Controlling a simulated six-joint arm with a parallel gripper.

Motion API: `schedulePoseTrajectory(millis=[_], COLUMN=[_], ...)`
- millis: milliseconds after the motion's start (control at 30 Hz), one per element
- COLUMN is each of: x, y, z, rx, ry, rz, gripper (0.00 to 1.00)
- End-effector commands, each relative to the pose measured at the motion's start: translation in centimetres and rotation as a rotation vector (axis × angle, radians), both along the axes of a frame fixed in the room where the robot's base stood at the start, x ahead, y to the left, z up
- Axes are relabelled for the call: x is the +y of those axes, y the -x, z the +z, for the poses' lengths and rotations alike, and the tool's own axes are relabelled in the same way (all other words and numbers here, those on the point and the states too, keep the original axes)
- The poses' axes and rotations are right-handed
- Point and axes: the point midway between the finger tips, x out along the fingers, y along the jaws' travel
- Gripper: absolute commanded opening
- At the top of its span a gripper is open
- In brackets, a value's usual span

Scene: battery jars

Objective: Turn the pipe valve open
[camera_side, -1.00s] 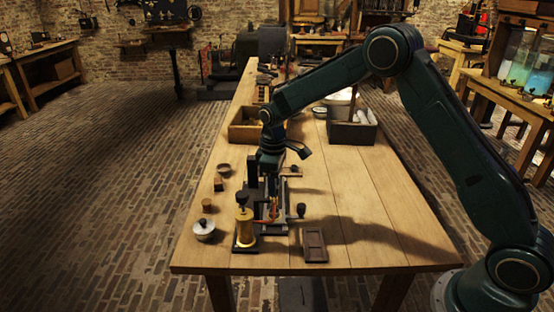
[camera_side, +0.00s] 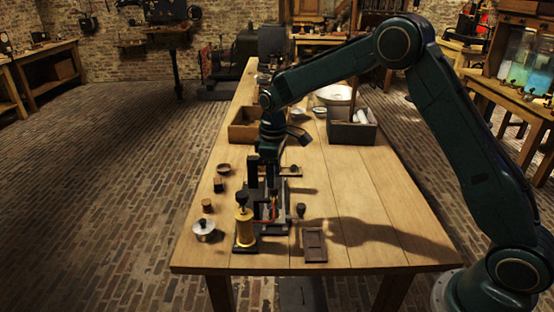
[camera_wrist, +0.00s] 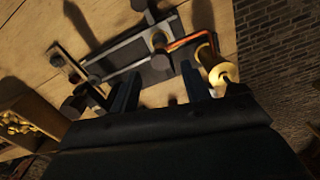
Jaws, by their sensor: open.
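In the side view a dark apparatus stands near the table's front left, with a brass cylinder (camera_side: 244,228) topped by a black knob and a reddish copper pipe (camera_side: 266,219) beside it. The wrist view also shows the copper pipe (camera_wrist: 190,40) and the brass cylinder (camera_wrist: 222,74). A round-ended fitting on a dark block (camera_wrist: 160,62) lies just past my fingertips; I cannot tell whether it is the pipe valve. My gripper (camera_side: 268,186) points down over the apparatus. In the wrist view my gripper (camera_wrist: 160,80) has its fingers apart, with nothing held between them.
A dark-knobbed part (camera_side: 301,210) sticks out right of the apparatus. A dark shallow tray (camera_side: 314,245) lies at the front. A lidded silver pot (camera_side: 204,229) and small round pieces stand at the left edge. A dark box (camera_side: 352,130) stands farther back. The right tabletop is clear.

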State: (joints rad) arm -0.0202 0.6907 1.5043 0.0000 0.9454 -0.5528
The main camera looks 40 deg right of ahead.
Motion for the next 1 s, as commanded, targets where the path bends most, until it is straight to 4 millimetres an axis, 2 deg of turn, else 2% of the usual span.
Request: schedulePoseTrajectory(millis=[300,500,700,1000], x=[0.0,0.0,0.0,0.0], y=[-0.1,0.0,0.0,0.0], z=[5.6,8.4,10.0,10.3], rx=[-0.004,-0.002,-0.001,0.0], ry=[0.0,0.0,0.0,0.0], rz=[-0.001,-0.001,-0.001,-0.001], gripper=[0.47,0.47,0.47,0.47])
